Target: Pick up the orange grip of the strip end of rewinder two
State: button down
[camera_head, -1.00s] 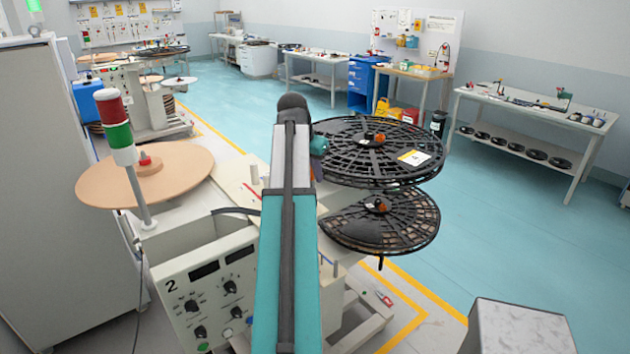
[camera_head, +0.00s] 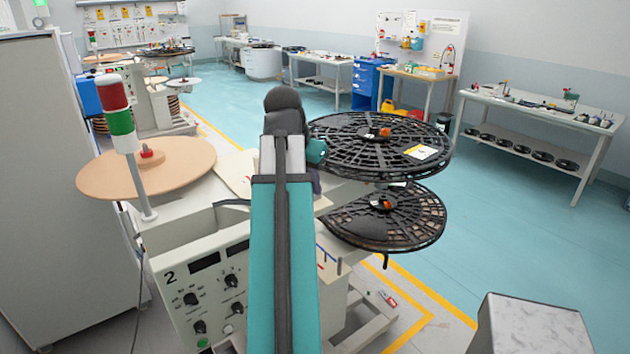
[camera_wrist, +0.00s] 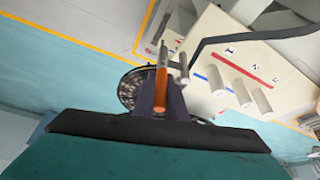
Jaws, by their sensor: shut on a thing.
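The orange grip (camera_wrist: 161,84) shows in the wrist view between the dark fingers of my gripper (camera_wrist: 161,100), which is shut on it. A thin pale metallic tip points away from the grip's far end. A dark strip (camera_wrist: 235,37) runs over the pale machine top to the right; its join to the grip cannot be made out. In the head view, rewinder two (camera_head: 200,290) carries the number 2 on its front panel. My teal arm reaches over it and hides my fingers and the grip there.
Two black spoked reels, an upper one (camera_head: 340,150) and a lower one (camera_head: 415,228), stand right of my arm. A tan disc (camera_head: 110,175) and a red, white and green light post (camera_head: 117,110) stand left. Pale pegs (camera_wrist: 222,80) rise from the machine top.

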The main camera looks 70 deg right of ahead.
jog(key=shift+s+a+r, duration=0.1)
jog(key=shift+s+a, duration=0.05)
jog(key=shift+a, duration=0.5)
jog(key=shift+s+a+r, duration=0.1)
jog(key=shift+s+a, duration=0.05)
jog(key=shift+a, duration=0.5)
